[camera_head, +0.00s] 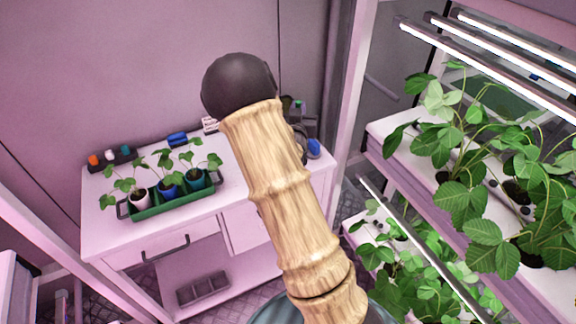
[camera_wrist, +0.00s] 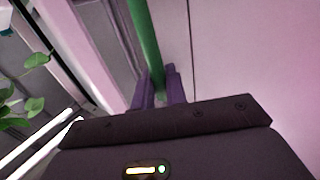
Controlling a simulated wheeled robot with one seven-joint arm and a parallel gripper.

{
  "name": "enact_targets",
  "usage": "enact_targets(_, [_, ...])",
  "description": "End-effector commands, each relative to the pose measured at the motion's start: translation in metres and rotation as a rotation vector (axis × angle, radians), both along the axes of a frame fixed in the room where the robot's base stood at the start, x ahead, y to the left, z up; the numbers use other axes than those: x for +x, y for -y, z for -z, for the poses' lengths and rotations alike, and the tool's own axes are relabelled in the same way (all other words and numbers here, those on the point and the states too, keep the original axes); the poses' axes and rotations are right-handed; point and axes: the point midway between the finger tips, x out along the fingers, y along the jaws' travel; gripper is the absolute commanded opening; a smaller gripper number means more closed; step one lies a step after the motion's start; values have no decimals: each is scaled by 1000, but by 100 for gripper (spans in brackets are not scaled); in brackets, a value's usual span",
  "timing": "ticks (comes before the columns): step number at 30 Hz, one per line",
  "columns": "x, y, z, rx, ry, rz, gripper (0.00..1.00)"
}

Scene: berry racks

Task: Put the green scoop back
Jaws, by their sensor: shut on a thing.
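The green scoop (camera_wrist: 146,45) shows in the wrist view as a long green handle running up to the top edge of the picture. Its far end lies outside the view. My gripper (camera_wrist: 159,84) has its two dark purple fingers shut on the lower part of this handle. In the head view my wood-patterned arm reaches up across the middle. My gripper and the scoop cannot be made out there, and the arm hides part of the bench behind it.
A pale bench (camera_head: 102,205) stands against the wall, bearing a green tray (camera_head: 172,209) of potted seedlings. Small bottles (camera_head: 109,155) and a blue item (camera_head: 177,139) stand at its back. Dark containers (camera_head: 309,127) are partly hidden by my arm. Planted racks (camera_head: 385,128) with lamps stand close on the right.

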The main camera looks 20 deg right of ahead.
Motion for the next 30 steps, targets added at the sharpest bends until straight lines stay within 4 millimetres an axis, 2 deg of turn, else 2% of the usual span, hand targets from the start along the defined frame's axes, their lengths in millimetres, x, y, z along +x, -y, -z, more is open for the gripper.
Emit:
enact_targets(7, [0,0,5,1,-1,0,0])
enact_targets(19, [0,0,56,0,-1,0,0])
enact_targets(30, [0,0,59,0,1,0,0])
